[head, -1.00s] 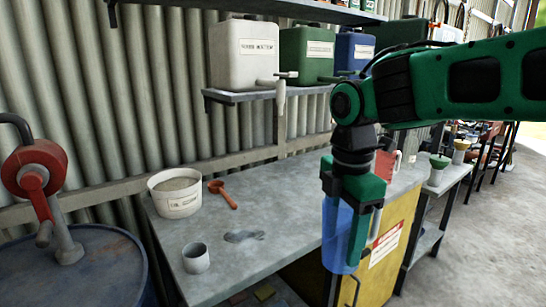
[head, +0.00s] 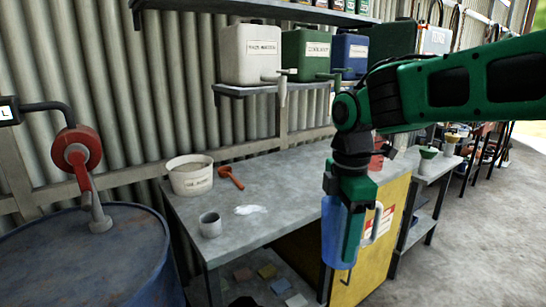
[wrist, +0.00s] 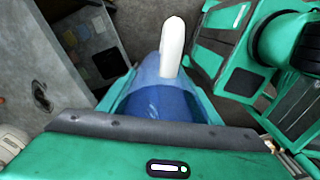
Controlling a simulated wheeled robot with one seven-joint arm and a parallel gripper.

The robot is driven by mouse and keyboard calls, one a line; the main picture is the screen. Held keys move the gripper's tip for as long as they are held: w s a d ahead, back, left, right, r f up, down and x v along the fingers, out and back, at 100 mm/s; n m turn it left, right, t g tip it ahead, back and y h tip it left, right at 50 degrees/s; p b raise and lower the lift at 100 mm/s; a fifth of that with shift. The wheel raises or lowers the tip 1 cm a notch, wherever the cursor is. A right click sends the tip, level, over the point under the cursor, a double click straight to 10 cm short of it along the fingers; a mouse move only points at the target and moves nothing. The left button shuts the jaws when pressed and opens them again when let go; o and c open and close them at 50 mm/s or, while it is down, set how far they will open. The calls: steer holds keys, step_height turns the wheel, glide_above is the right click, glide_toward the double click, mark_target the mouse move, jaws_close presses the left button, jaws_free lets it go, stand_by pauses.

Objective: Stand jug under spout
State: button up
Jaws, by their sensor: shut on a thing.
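My gripper (head: 346,226) is shut on a blue see-through jug (head: 332,232) with a pale handle. It holds the jug upright in front of the bench's yellow cabinet, clear of the bench top. In the wrist view the jug (wrist: 158,102) sits between the fingers; its white handle (wrist: 172,45) points away. On a wall shelf stand a white container (head: 250,55) with a spout (head: 283,88) hanging over the shelf edge, a green container (head: 305,55) and a blue container (head: 352,52), each with a tap. My arm partly hides a red jug (head: 376,160) on the bench.
The grey bench (head: 275,195) bears a white tub (head: 191,176), an orange scoop (head: 231,177), a grey cup (head: 210,225) and a shiny wet patch (head: 250,209). A blue drum (head: 80,255) with a red pump stands left. Free floor lies right.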

steer(key=w+d+f+m, duration=0.8)
steer(key=w+f+m, duration=0.2)
steer(key=f, duration=0.2)
steer(key=w+d+f+m, duration=0.7)
steer(key=w+f+m, duration=0.2)
steer(key=f, duration=0.3)
steer(key=s+f, duration=0.5)
steer(key=f, duration=0.2)
steer(key=shift+d+f+m, duration=0.25)
steer(key=shift+d+m, duration=0.05)
steer(key=shift+d, duration=0.1)
